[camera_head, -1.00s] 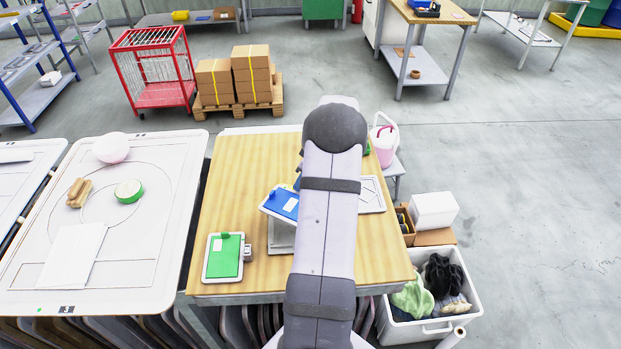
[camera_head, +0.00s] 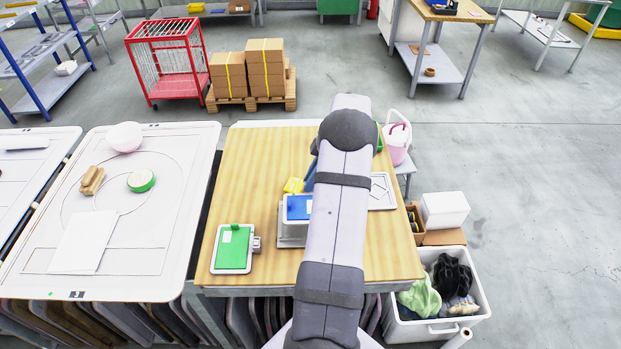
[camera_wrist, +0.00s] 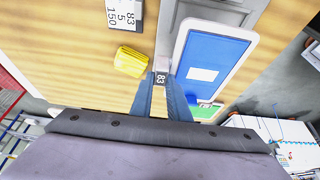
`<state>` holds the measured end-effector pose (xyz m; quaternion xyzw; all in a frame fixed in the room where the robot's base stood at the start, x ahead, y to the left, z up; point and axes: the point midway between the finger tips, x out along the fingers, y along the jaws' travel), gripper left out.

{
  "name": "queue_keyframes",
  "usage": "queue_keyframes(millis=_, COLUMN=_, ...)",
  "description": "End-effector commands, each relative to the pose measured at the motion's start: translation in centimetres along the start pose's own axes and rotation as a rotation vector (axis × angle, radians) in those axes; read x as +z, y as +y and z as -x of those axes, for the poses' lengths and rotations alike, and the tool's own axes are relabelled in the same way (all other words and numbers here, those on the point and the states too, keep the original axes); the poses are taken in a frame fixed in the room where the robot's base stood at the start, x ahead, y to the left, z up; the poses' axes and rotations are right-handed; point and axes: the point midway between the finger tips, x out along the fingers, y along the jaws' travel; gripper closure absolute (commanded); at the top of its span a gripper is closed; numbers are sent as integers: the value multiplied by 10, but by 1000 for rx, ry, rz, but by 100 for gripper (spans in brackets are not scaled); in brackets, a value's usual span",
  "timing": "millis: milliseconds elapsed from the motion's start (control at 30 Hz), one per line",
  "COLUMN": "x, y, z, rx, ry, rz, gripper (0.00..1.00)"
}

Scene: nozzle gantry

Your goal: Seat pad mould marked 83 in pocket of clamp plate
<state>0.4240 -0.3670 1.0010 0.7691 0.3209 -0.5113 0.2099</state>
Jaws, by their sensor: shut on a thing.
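The pad mould is a blue slab with a white rim and white label, in the wrist view (camera_wrist: 215,62) and left of my arm in the head view (camera_head: 299,207). A dark tag reading 83 (camera_wrist: 161,78) sits at its near side, between my fingertips. My gripper (camera_wrist: 161,86) is shut on the mould there. The grey clamp plate (camera_head: 291,242) lies under the mould in the head view, and part of it shows in the wrist view (camera_wrist: 192,12). The mould looks about level over the plate.
A yellow block (camera_head: 293,185) lies on the wooden table (camera_head: 250,170) behind the mould. A green mould (camera_head: 233,248) sits at the left front. A card reading 83, 5, 150 (camera_wrist: 122,13) lies near the plate. A light tray (camera_head: 382,192) is right of my arm.

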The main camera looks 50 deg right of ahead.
Motion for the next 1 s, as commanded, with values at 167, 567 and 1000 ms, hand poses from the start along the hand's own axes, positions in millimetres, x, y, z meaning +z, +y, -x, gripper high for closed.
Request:
queue_keyframes(millis=167, x=5, y=0, z=-12, rx=0, ry=1, rz=-1, gripper=100)
queue_keyframes(millis=567, x=14, y=0, z=-35, rx=1, ry=1, rz=-2, gripper=100)
queue_keyframes(millis=1000, x=16, y=1, z=-38, rx=2, ry=1, rz=-1, gripper=100)
